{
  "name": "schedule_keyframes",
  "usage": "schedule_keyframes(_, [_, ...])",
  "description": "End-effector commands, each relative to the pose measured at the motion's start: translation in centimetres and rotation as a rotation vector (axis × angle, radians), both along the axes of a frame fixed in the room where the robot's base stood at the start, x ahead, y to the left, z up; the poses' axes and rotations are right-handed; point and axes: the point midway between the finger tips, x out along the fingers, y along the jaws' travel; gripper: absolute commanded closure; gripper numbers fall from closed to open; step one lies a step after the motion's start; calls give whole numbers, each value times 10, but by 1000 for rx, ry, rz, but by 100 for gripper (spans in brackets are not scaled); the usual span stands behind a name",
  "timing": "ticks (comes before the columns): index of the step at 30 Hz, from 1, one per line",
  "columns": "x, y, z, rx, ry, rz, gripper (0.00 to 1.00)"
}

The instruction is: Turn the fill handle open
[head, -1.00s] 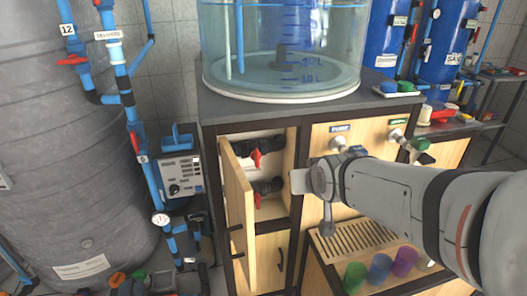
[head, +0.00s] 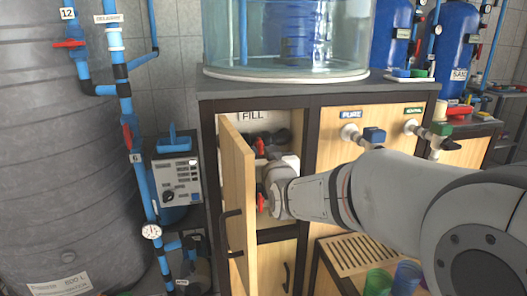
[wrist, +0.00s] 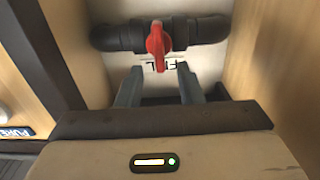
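The red fill handle (wrist: 157,45) sits on a black horizontal pipe in the wrist view, crosswise to the pipe. A partly covered label reading FILL (wrist: 170,63) is beside it. My gripper (wrist: 158,82) is open, its two grey fingers apart on either side of the handle's line, with the handle's tip just beyond them. I see no contact. In the head view my gripper (head: 276,190) reaches inside the open cabinet, its fingers hidden. An upper red handle (head: 260,146) and a lower red handle (head: 261,202) show there, below a FILL label (head: 253,116).
The open cabinet door (head: 238,200) stands left of my gripper. The cabinet's side walls lie close on both sides. The blue PURE valve (head: 374,135) is on the panel to the right. A clear tank (head: 285,40) stands on top. A grey control box (head: 177,180) hangs left.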

Motion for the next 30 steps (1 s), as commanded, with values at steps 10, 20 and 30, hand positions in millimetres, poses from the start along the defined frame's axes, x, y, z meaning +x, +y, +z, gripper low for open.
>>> schedule_keyframes(10, [37, 11, -1, 0, 1, 0, 66])
schedule_keyframes(20, [38, 11, 0, 0, 1, 0, 71])
schedule_keyframes(30, [38, 11, 0, 0, 1, 1, 99])
